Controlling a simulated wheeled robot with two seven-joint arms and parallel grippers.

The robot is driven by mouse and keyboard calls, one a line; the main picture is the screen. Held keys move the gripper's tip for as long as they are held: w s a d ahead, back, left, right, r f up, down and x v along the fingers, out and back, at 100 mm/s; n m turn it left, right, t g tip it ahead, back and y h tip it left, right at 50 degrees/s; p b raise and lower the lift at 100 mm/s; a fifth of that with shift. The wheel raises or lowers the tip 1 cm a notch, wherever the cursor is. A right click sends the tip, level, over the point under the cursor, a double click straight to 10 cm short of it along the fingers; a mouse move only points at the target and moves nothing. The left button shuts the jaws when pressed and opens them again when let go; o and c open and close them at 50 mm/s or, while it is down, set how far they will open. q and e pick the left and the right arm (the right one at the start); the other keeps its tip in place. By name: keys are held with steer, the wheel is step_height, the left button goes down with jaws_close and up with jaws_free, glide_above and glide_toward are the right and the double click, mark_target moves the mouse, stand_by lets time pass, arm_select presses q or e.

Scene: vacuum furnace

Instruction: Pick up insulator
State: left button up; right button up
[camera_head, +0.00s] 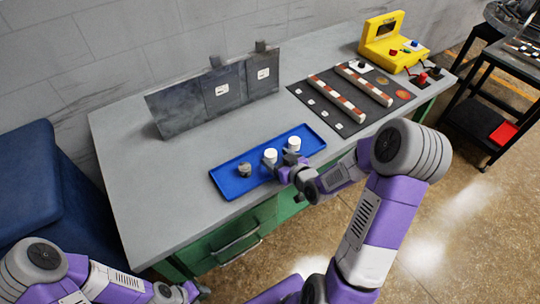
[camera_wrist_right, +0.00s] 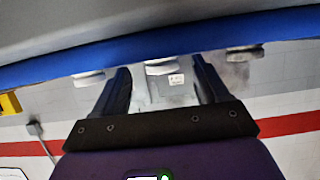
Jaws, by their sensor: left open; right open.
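A white insulator (camera_head: 270,156) stands in the middle of the blue tray (camera_head: 228,187). A second white cylinder (camera_head: 294,144) stands to its right, and a darker grey-brown piece (camera_head: 245,170) to its left. My right gripper (camera_head: 281,164) is open at the tray's front edge, close to the middle insulator. In the right wrist view, which looks upside down, the middle piece (camera_wrist_right: 162,68) appears between the open fingers of the right gripper (camera_wrist_right: 163,80); contact cannot be told. My left gripper (camera_head: 198,291) is low at the bottom, off the table and away from the tray.
A grey upright panel (camera_head: 215,95) stands behind the tray. A dark board with striped bars (camera_head: 350,98) lies to the right, with a yellow device (camera_head: 392,45) beyond. The grey table top (camera_head: 150,200) is clear left of the tray. A blue bin (camera_head: 35,190) stands at the left.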

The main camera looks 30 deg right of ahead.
mark_target(274, 157)
steer(key=x, duration=0.4)
steer(key=shift+a, duration=0.1)
steer(key=c, duration=1.1)
